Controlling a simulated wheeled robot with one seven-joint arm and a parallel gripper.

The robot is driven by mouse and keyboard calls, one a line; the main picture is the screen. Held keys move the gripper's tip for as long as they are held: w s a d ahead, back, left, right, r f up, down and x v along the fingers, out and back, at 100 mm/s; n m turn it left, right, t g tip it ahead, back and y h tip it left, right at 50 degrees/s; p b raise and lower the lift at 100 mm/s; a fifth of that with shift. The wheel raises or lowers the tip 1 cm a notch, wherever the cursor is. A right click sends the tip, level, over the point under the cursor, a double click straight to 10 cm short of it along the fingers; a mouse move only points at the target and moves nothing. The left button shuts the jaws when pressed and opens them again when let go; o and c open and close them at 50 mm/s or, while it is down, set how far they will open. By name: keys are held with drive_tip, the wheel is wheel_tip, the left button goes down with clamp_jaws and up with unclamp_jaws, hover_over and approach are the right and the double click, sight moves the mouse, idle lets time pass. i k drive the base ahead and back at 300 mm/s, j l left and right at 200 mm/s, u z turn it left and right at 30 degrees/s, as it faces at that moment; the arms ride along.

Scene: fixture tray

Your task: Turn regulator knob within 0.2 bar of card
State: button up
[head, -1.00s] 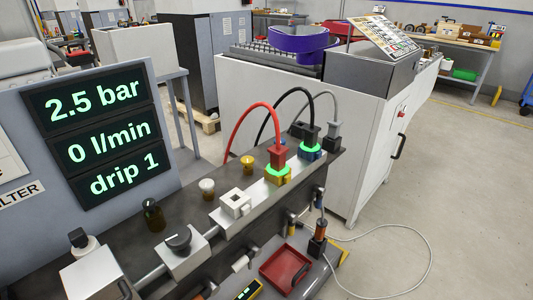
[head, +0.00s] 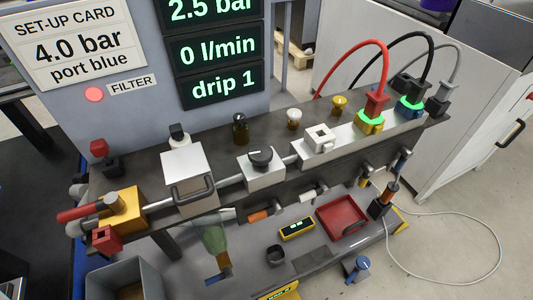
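The regulator knob appears to be the black round knob (head: 262,158) on top of a white block (head: 262,174) in the middle of the rail. The set-up card (head: 75,42) on the grey panel reads 4.0 bar, port blue. The pressure display (head: 213,10) is cut off by the top edge; it reads 2.5 bar. The displays below it read 0 l/min (head: 216,50) and drip 1 (head: 223,85). My gripper is not in view, and nothing touches the knob.
A larger white block (head: 190,178) with a dark handle stands left of the knob. A yellow valve block (head: 122,208) with a red lever is farther left. Plugs with red and black hoses (head: 370,112) stand at the right. A red tray (head: 342,217) lies below the rail.

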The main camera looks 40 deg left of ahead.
sight(259, 154)
drive_tip(key=u, duration=1.85)
